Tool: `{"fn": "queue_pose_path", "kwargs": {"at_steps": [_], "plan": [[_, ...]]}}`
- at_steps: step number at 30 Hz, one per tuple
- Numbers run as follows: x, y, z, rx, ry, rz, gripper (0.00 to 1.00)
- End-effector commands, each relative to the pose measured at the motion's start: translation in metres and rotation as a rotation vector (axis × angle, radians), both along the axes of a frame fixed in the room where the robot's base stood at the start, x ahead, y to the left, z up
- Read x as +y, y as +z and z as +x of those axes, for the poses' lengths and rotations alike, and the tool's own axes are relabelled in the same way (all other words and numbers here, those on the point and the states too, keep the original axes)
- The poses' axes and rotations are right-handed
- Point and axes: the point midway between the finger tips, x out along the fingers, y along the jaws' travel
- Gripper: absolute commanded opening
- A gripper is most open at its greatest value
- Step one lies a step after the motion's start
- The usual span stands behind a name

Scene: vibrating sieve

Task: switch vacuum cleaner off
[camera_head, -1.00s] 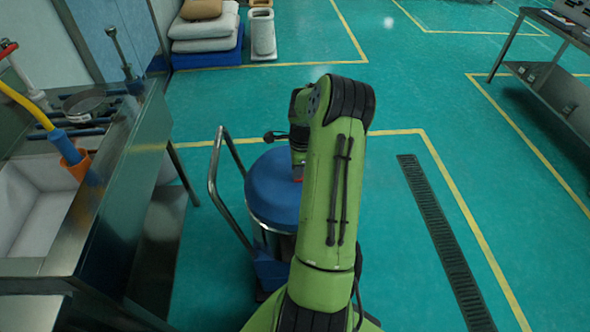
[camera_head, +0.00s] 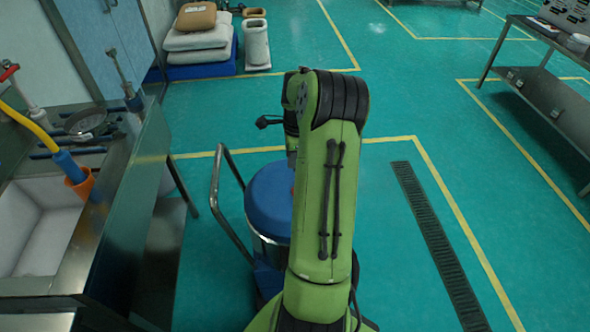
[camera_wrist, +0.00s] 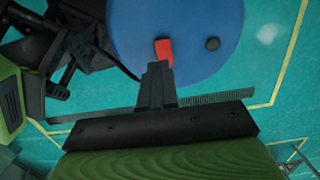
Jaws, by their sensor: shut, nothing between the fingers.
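The vacuum cleaner (camera_head: 268,200) has a round blue lid on a metal drum. It stands left of my arm in the head view, partly hidden by it.
A metal handle (camera_head: 216,205) rises left of the vacuum cleaner. A steel sink counter (camera_head: 130,200) stands at the left, and a metal table (camera_head: 540,90) at the far right. Open green floor with yellow lines and a drain grate (camera_head: 435,235) lies to the right.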

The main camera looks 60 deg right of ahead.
Motion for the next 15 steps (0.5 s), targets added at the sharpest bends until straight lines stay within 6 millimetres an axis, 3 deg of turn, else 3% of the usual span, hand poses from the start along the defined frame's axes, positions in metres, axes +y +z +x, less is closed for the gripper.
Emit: {"fn": "queue_pose_path", "kwargs": {"at_steps": [1,6,15], "plan": [[0.001,0.011,0.002,-0.002,0.001,-0.004,0.00],[0.003,0.028,0.004,-0.001,0.001,-0.001,0.00],[0.003,0.029,0.004,0.000,0.000,0.000,0.03]]}}
